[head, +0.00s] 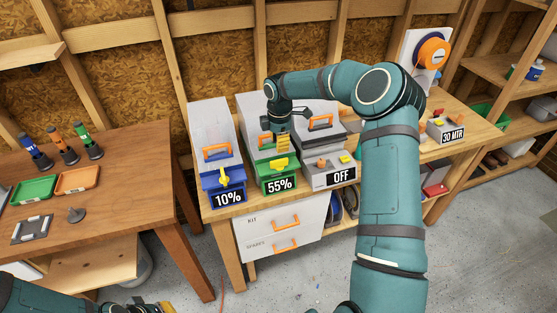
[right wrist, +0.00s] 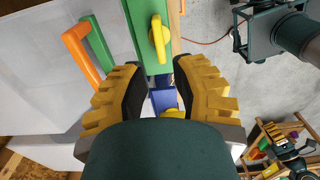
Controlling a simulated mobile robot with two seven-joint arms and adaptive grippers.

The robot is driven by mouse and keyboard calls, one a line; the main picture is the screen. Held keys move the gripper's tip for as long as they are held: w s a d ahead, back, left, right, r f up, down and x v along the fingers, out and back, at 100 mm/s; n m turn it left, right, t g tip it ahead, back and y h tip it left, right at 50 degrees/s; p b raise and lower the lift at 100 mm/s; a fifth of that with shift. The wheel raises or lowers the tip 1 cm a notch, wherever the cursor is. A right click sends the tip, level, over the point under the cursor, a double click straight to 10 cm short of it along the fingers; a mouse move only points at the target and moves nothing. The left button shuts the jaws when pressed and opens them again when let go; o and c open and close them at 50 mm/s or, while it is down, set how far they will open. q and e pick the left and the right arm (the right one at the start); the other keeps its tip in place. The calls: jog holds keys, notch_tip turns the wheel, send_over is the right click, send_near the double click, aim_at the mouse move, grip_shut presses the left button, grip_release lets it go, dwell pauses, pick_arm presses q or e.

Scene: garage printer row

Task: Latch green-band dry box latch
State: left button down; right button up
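The green-band dry box (head: 249,116) stands on the wooden bench between two similar boxes, its front label reading 55%. Its yellow latch (right wrist: 159,38) sits on the green band (right wrist: 136,22) and lies along the band's length in the right wrist view. An orange handle (right wrist: 78,54) is beside it. My right gripper (head: 283,145) is over the front of this box. In the wrist view its yellow-padded fingers (right wrist: 155,78) are apart and empty, with the latch just beyond the tips. My left gripper (head: 152,308) is only partly visible at the bottom edge.
The blue-band box (head: 205,125) labelled 10% is close on the left, its yellow latch (head: 224,175) upright. A grey box (head: 322,175) labelled OFF is close on the right.

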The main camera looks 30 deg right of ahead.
aim_at(279, 160)
notch_tip(279, 160, down, 8)
jog(key=shift+f, duration=0.15)
dwell(0.3)
grip_shut()
